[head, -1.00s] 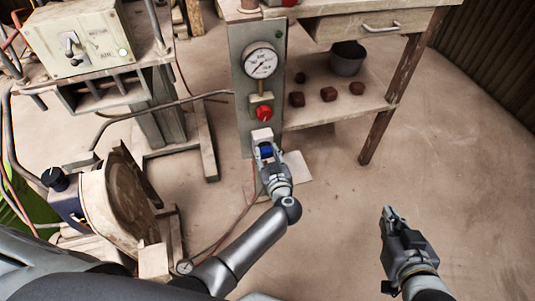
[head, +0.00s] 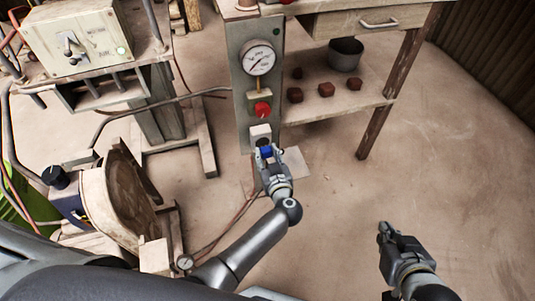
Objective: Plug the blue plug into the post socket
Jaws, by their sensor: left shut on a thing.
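The blue plug (head: 266,152) shows between the fingers of my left gripper (head: 265,154), which is shut on it. The post (head: 242,95) is an upright grey-green panel with a gauge and a red knob. A pale box, which looks like the post socket (head: 260,132), sits low on it. The plug is right below the box in the picture; I cannot tell whether it touches or enters it. My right gripper (head: 384,231) is over bare floor at the right, far from the post; its jaw gap is not clear.
A round gauge (head: 259,59) and a red knob (head: 262,109) are above the socket. A bench shelf (head: 335,108) with dark red lumps and a grey bucket (head: 345,54) stands right of the post. A control box (head: 85,35) is at left. The floor at right is clear.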

